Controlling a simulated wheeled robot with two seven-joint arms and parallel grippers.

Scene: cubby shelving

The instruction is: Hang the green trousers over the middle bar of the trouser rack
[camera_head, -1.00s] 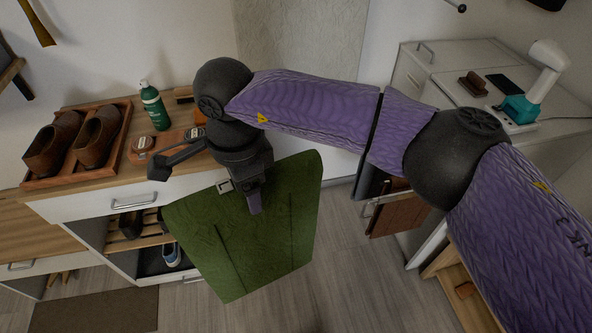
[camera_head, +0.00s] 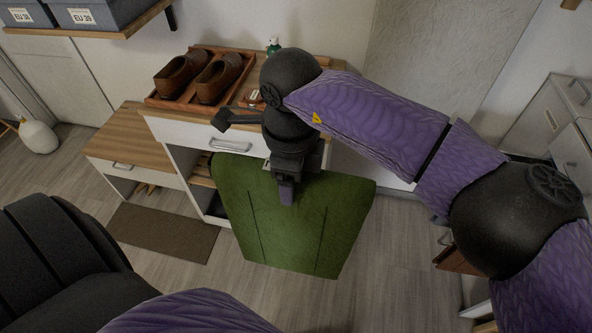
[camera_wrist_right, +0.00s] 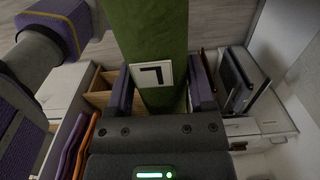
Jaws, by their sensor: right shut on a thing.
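The green trousers (camera_head: 290,225) hang as a broad folded panel from my right gripper (camera_head: 285,190), in front of the white cabinet and above the floor. In the right wrist view the green cloth (camera_wrist_right: 150,40) runs between the two fingers of my right gripper (camera_wrist_right: 160,92), which is shut on it. A white tag with a black corner mark (camera_wrist_right: 151,74) shows there. I cannot make out the trouser rack's middle bar; dark and brown hanging pieces (camera_wrist_right: 238,72) show right of the gripper in that view. My left gripper is out of view.
A tray with brown shoes (camera_head: 200,78) stands on the white cabinet (camera_head: 185,133) behind the trousers. A brown mat (camera_head: 163,232) lies on the floor. A brown hanging piece (camera_head: 455,260) shows under my right arm. Bare floor (camera_head: 385,260) lies right of the trousers.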

